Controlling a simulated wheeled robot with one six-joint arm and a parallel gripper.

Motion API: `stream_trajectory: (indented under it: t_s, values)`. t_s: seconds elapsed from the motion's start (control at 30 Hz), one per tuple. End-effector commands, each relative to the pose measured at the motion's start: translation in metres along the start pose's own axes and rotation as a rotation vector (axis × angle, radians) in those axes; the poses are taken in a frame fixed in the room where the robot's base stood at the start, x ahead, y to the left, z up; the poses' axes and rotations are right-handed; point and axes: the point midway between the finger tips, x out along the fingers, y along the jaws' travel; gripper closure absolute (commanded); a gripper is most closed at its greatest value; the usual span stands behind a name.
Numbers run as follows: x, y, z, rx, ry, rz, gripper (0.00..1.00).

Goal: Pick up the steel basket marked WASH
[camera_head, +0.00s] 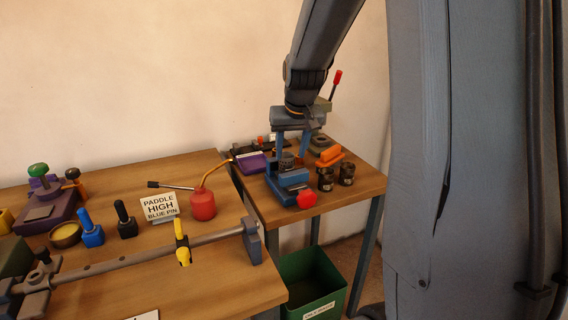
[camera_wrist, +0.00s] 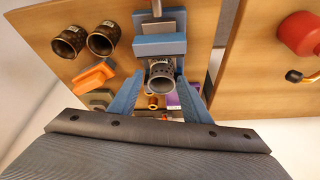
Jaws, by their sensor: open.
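A grey perforated steel basket (camera_wrist: 161,78) stands by the blue press-like fixture (camera_wrist: 160,45) in the wrist view. It also shows in the head view (camera_head: 287,161), partly behind my gripper. Two more dark steel cups with pale labels stand beside the fixture (camera_head: 326,179) (camera_head: 347,174); they also show in the wrist view (camera_wrist: 69,42) (camera_wrist: 103,38). The label lettering is too small to read, so I cannot tell which is marked WASH. My gripper (camera_wrist: 162,88) is open, pointing down, with its blue fingers either side of the perforated basket; contact is unclear.
An orange part (camera_head: 328,157) lies near the cups. A purple block (camera_head: 251,163) is left of the fixture. A red-knobbed handle (camera_head: 307,199) sticks out in front. A red oil can (camera_head: 203,204) stands on the left table. A green bin (camera_head: 312,283) is below.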

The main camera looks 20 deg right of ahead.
Motion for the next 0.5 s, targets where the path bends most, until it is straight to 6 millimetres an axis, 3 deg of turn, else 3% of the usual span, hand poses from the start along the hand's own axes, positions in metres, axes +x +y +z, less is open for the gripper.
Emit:
stream_trajectory:
  t_s: [0.5]
  values:
    - [0.057,-0.004,-0.002,-0.006,-0.002,-0.002,0.56]
